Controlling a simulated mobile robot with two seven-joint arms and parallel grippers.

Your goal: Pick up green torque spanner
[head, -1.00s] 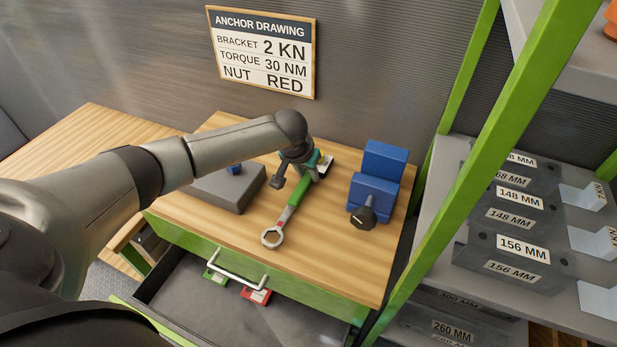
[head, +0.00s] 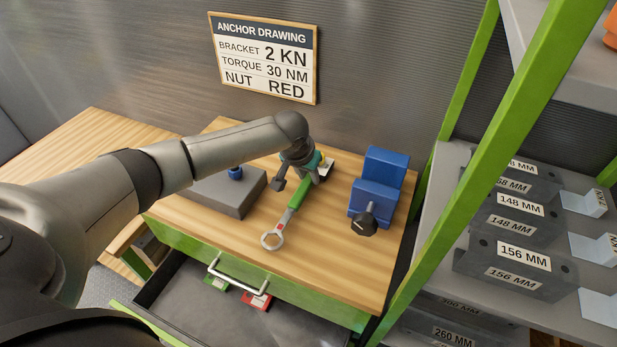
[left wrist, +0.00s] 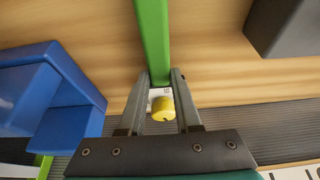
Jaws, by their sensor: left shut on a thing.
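The green torque spanner (head: 297,201) lies along the wooden bench top, its grey ring end (head: 272,240) toward the front edge. It also shows in the left wrist view (left wrist: 152,40) as a green bar running between the fingers. My left gripper (head: 305,183) is at the spanner's far end, pointing down. In the left wrist view its fingers (left wrist: 162,90) are shut on the green handle, near a white and yellow end piece (left wrist: 163,108). I cannot tell whether the spanner is clear of the bench. My right gripper is not in view.
A blue vice (head: 376,190) with a dark knob stands right of the spanner. A grey block (head: 222,192) with a blue knob sits left. An open drawer (head: 200,310) below holds green and red items. A green-framed shelf (head: 440,200) bounds the right side.

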